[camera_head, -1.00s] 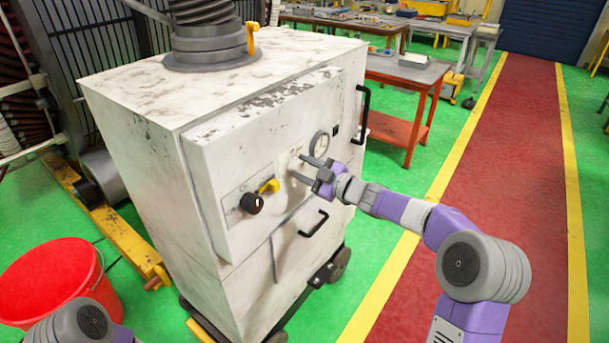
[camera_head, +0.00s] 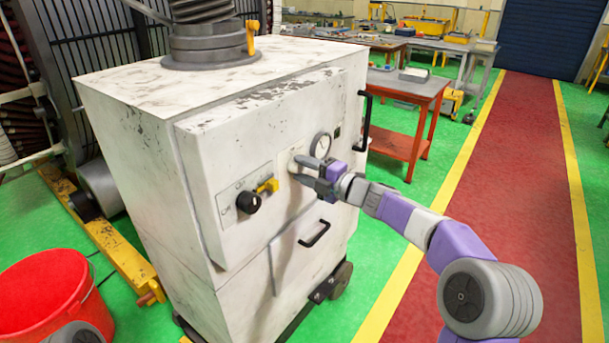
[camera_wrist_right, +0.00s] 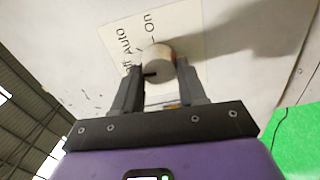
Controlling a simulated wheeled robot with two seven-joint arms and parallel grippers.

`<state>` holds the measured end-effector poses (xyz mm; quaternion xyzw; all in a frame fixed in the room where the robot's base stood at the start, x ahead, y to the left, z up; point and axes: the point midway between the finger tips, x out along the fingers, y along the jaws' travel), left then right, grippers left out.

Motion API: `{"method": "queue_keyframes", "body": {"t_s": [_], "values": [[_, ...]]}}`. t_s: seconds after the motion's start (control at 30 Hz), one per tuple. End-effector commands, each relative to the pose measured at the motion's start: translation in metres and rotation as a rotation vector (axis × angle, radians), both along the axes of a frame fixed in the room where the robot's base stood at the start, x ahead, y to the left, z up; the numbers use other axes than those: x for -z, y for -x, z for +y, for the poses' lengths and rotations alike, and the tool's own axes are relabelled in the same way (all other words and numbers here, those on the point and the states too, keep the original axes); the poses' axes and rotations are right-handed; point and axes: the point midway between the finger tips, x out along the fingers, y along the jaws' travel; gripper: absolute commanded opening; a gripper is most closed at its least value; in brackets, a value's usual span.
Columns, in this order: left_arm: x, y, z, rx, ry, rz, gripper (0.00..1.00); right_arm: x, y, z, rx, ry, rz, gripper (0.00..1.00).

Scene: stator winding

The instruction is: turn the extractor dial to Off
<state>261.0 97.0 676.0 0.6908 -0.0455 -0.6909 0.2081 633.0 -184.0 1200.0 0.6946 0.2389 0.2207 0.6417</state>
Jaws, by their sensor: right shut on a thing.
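The extractor dial (camera_wrist_right: 158,62) is a pale round knob on a label plate (camera_wrist_right: 190,32) marked Auto and On, with a third word partly covered. A dark mark shows on the knob's lower left side, towards the partly covered word; I cannot tell its exact setting. My right gripper (camera_head: 304,171) reaches the white cabinet's (camera_head: 245,180) front panel from the right. In the right wrist view its two fingers (camera_wrist_right: 160,80) are shut on the dial, one on each side. The dial is mostly hidden by the fingers in the head view. My left gripper is out of view.
A black knob (camera_head: 248,203) and yellow switch (camera_head: 268,186) sit left of the dial. A gauge (camera_head: 321,145) is just above right. Black handles (camera_head: 314,233) stick out from the cabinet. A red bucket (camera_head: 45,290) stands at lower left. A red walkway (camera_head: 530,180) lies right.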

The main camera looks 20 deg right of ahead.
Motion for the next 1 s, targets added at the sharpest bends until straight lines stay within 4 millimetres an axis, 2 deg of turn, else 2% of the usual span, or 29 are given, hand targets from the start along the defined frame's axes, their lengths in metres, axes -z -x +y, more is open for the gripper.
{"method": "queue_keyframes", "body": {"t_s": [0.2, 0.77, 0.8, 0.93, 1.0], "values": [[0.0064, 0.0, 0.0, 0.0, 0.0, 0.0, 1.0, 0.0014, -0.0001, -0.0001, 0.001, 0.057, -0.043, 0.11], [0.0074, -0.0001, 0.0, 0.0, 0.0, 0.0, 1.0, 0.0007, 0.0, -0.0002, 0.0, 0.078, -0.059, 0.11], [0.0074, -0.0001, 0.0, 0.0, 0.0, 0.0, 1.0, 0.0007, 0.0, -0.0002, 0.0, 0.078, -0.059, 0.48], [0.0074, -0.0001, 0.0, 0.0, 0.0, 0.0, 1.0, 0.0006, 0.0, -0.0002, 0.0, 0.076, -0.058, 0.67], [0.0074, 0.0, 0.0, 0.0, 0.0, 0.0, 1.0, 0.0006, -0.0001, -0.0001, 0.0, 0.076, -0.058, 0.67]]}}
